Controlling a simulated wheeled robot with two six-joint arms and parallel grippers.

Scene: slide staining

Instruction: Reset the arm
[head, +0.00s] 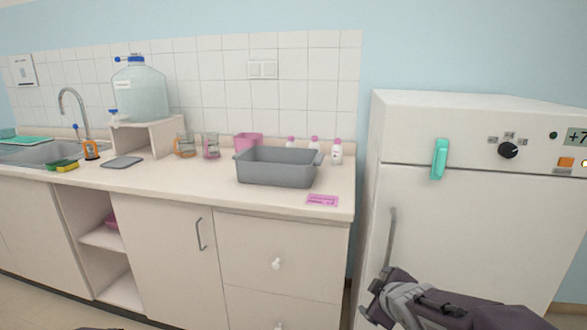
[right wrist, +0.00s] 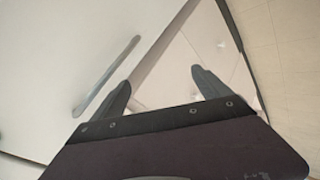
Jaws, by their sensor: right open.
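My right gripper (head: 370,294) reaches in from the lower right of the head view, in front of the white fridge (head: 455,225). In the right wrist view its two fingers (right wrist: 161,78) stand apart with nothing between them. The long grey fridge handle (head: 391,238) is just above the gripper in the head view. A grey handle also shows left of the fingers in the right wrist view (right wrist: 105,75), apart from them. My left gripper does not show.
The counter (head: 225,195) holds a grey tub (head: 275,172), a pink label (head: 322,200), several white bottles with pink caps, two glass beakers, a large water jug (head: 140,92) and a sink. A teal handle (head: 439,159) is on the fridge's upper part.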

